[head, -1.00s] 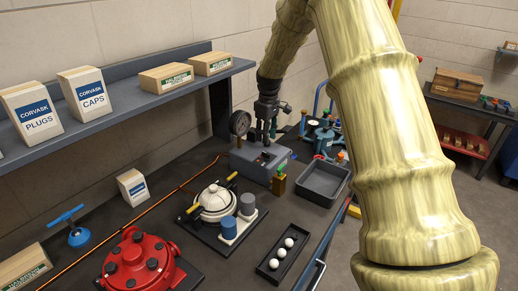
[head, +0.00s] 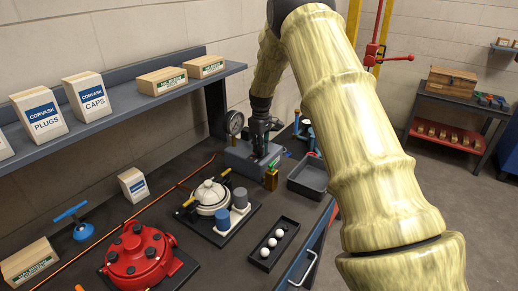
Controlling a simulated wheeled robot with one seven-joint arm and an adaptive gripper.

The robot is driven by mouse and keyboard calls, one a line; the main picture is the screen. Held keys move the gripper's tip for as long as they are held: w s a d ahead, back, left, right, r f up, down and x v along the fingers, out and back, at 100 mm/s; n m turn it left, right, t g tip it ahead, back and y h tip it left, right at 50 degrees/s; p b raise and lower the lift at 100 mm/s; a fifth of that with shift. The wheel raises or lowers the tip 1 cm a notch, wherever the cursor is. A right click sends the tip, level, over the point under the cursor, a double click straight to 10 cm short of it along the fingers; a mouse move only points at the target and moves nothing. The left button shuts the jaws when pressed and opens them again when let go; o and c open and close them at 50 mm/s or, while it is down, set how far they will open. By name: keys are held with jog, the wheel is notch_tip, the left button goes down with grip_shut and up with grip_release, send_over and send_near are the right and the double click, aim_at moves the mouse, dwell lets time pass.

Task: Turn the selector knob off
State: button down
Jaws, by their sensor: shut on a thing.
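A grey control box (head: 240,158) stands on the bench below the shelf's far end. My gripper (head: 259,155) points down onto the top of this box. Its fingers are shut on the selector knob, which they mostly hide. The knob's pointer direction cannot be made out.
A pressure gauge (head: 235,122) stands close behind the box, and a small brass-coloured part (head: 271,179) stands at its right front. A grey tray (head: 300,187) is to the right. A white-lidded housing (head: 210,197), a red motor (head: 140,256) and a ball tray (head: 258,265) are nearer.

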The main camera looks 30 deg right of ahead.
jog(key=shift+w+a+f, duration=0.45)
jog(key=shift+w+f, duration=0.1)
jog(key=shift+w, duration=0.1)
jog(key=shift+d, duration=0.1)
jog(key=shift+n, duration=0.3)
jog(key=n, duration=0.4)
jog(key=shift+s+a+f+b, duration=0.1)
jog(key=shift+s+a+b, duration=0.1)
jog(key=shift+b, duration=0.2)
jog(key=n, duration=0.4)
jog(key=shift+s+n, duration=0.2)
jog(key=shift+n, duration=0.2)
jog(key=n, duration=0.4)
jog(key=shift+s+a, duration=0.1)
jog(key=shift+s, duration=0.1)
jog(key=shift+s+n+p, duration=0.2)
jog(key=shift+n+p, duration=0.2)
jog(key=shift+n, duration=1.9)
